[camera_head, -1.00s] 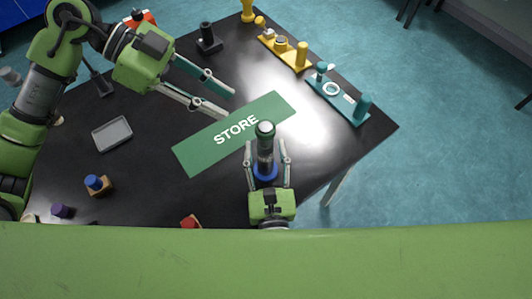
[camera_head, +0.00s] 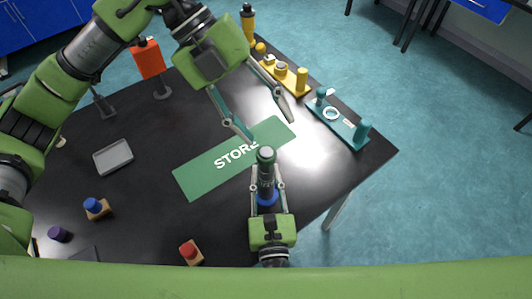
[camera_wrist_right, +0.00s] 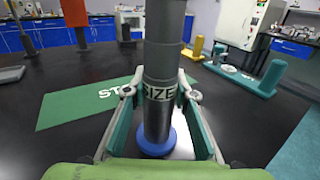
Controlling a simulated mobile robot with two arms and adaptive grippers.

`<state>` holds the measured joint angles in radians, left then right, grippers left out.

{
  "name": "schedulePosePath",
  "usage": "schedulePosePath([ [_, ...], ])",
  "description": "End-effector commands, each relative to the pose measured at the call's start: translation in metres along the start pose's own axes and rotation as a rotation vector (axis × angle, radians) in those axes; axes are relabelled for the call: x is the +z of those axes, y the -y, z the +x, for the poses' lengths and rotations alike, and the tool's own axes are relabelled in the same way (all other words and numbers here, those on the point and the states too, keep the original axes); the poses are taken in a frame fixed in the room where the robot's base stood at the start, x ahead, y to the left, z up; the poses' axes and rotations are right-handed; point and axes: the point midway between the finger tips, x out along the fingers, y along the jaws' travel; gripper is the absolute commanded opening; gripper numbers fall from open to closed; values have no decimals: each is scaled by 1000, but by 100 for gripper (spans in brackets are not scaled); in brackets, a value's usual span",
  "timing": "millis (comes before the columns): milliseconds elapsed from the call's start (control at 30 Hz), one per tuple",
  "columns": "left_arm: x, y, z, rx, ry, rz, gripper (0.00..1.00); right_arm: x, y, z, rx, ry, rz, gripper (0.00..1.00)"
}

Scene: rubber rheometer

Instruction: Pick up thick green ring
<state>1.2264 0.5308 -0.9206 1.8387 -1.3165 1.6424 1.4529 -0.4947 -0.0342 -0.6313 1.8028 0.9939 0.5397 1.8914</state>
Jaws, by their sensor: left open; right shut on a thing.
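My right gripper (camera_head: 267,187) is shut on a dark grey upright post (camera_wrist_right: 163,60) marked "SIZE". The post has a round blue base (camera_wrist_right: 157,142) and also shows in the head view (camera_head: 265,170). Its round top shows a pale disc with a dark greenish edge; I cannot tell whether this is the thick green ring. No separate green ring can be made out. My left gripper (camera_head: 270,130) is open and empty, its fingers pointing down-right over the mat, just beyond the post's top and apart from it.
A green "STORE" mat (camera_head: 196,180) lies beside the post. A teal stand (camera_head: 348,130) and a yellow stand (camera_head: 290,80) stand along the right edge. A grey tray (camera_head: 113,157), a blue-topped block (camera_head: 96,208) and a red-topped block (camera_head: 190,252) are on the black table.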

Motion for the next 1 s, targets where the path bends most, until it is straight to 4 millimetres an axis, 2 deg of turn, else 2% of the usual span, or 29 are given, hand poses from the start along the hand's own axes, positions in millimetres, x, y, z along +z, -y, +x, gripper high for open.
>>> schedulePosePath([
  [100,-6,14,1,126,35,294,48,0,0,0,-1,-1,0,0],
  [300,-9,22,-1,369,51,739,48,-1,0,0,0,-1,0,0],
  [500,-4,23,-9,566,28,1019,48,-1,0,0,0,-1,0,0],
  [700,0,19,-10,649,5,1121,48,-1,0,0,0,-1,0,0],
  [1000,15,-5,30,651,1,1129,48,-1,0,0,0,-2,0,0],
])
